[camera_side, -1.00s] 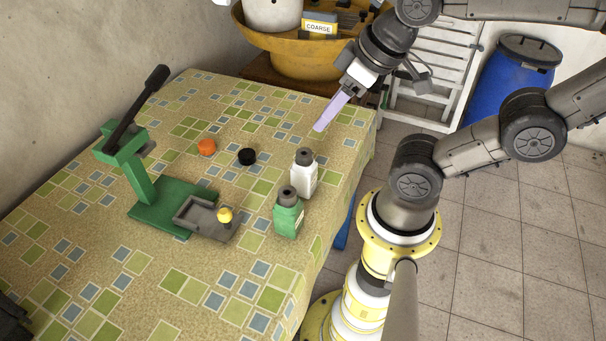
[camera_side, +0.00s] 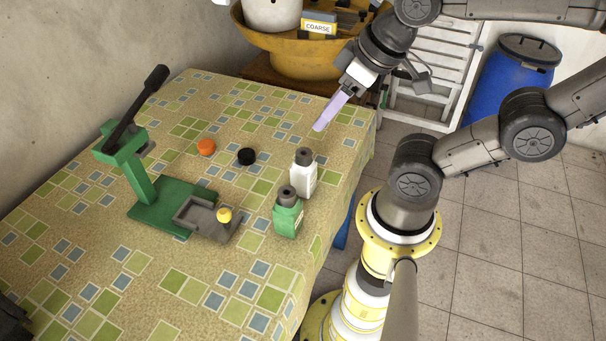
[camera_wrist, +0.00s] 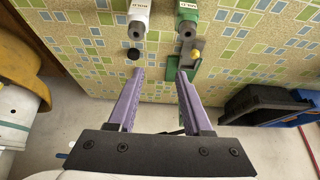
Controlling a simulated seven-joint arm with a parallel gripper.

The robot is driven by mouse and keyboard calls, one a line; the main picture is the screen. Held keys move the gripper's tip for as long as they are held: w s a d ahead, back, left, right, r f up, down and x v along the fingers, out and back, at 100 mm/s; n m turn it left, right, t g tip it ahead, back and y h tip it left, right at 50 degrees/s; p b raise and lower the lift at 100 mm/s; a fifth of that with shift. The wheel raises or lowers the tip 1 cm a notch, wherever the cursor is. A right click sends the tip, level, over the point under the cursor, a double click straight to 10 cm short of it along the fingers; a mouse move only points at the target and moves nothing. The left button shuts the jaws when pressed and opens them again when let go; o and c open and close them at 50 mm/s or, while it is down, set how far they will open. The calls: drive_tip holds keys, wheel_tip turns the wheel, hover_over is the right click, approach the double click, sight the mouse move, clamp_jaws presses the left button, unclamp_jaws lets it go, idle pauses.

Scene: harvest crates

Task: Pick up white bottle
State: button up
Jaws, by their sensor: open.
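The white bottle (camera_side: 303,176) stands upright on the patterned table with a grey neck, near the table's right edge. In the wrist view the white bottle (camera_wrist: 138,18) is at the top, left of centre. The green bottle (camera_side: 287,215) stands just in front of it, and shows to its right in the wrist view (camera_wrist: 187,20). My gripper (camera_side: 320,126) is above the table's far right part, beyond the white bottle and apart from it. In the wrist view its two purple fingers (camera_wrist: 161,75) are spread with nothing between them.
A green lever press (camera_side: 170,205) with a grey tray stands left of the bottles. An orange cap (camera_side: 206,147) and a black cap (camera_side: 246,157) lie on the table. A yellow bowl (camera_side: 300,55) is behind the table.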

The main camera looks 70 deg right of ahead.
drive_tip(key=o, duration=0.8)
drive_tip(key=m+g, duration=0.4)
drive_tip(key=m, duration=1.3)
hover_over(303, 176)
drive_tip(key=w, duration=0.1)
wheel_tip(303, 176, down, 7)
drive_tip(key=shift+m+g, duration=0.6)
drive_tip(key=shift+g, duration=0.2)
drive_tip(key=f, duration=0.1)
drive_tip(key=d+f, duration=0.2)
drive_tip(key=shift+w+f, duration=0.15)
drive_tip(key=shift+f, duration=0.25)
drive_tip(key=f, duration=1.4)
drive_tip(key=shift+s+d, duration=0.1)
drive_tip(key=shift+s, duration=0.1)
